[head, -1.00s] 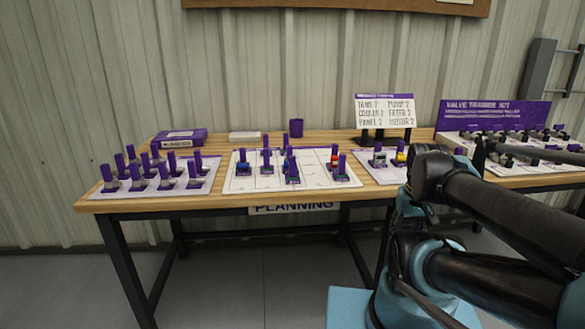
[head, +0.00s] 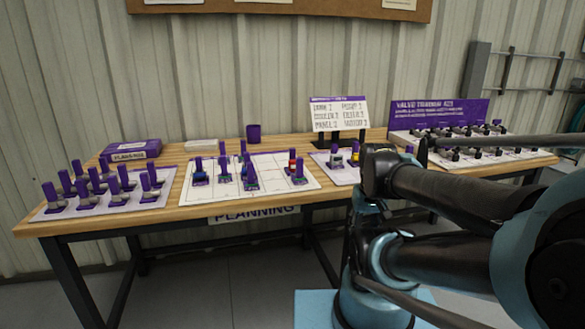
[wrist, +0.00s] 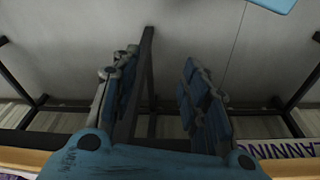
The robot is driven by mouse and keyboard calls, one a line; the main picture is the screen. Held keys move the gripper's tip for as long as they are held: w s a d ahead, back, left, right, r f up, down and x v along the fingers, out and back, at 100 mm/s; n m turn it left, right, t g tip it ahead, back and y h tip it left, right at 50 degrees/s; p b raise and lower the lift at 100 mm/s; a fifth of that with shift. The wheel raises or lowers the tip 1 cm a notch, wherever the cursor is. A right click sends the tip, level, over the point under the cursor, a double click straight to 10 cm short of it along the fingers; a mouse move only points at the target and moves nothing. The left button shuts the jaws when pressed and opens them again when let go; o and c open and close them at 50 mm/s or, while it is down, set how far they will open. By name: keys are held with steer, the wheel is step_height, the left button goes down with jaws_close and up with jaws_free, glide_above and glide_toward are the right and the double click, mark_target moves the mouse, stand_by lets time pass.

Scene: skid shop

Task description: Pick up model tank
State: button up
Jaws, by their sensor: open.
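Several small models with upright purple grips stand on the table; I cannot tell which is the model tank. In the head view, a group with grey bases stands on the left tray (head: 75,208). Models with blue, green and red parts stand on the white planning board (head: 215,215) in the middle. A smaller board (head: 340,178) to its right holds a grey model (head: 336,160) and a yellow one, partly hidden by my arm. My gripper (wrist: 153,88) is open and empty in the wrist view, its fingers apart over the floor by the table edge.
The wooden table (head: 165,207) has dark legs. A purple box (head: 130,151), white block (head: 201,145), purple cup (head: 253,133) and list sign (head: 338,115) stand at the back. The valve training kit (head: 440,112) is at the right. My arm covers the table's right front.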

steer(key=w+a+r+m+g+y, duration=0.1)
steer(key=w+a+r+m, duration=0.25)
steer(key=w+r, duration=0.45)
steer(key=w+a+r+m+g+y, duration=0.1)
steer(key=w+a+r+m, duration=0.4)
steer(key=r, duration=0.6)
steer(key=w+a+r+m+y, duration=0.1)
steer(key=w+a+r+m, duration=0.15)
steer(key=w, duration=0.35)
steer(key=w+a+r+m+g+y, duration=0.1)
steer(key=w+a+r+m, duration=0.1)
steer(key=w+r, duration=0.35)
steer(key=w+a+r+m, duration=0.2)
steer(key=w, duration=0.6)
glide_toward(292, 149)
steer(key=x, duration=0.5)
steer(key=shift+w+d, duration=0.2)
steer(key=shift+d, duration=0.05)
steer(key=x, duration=0.4)
steer(key=shift+w+a+f, duration=0.15)
steer(key=shift+w+a, duration=0.1)
steer(key=shift+s+a+f, duration=0.1)
steer(key=shift+a+f, duration=0.05)
steer(key=shift+f, duration=0.35)
steer(key=shift+c, duration=0.6)
jaws_close()
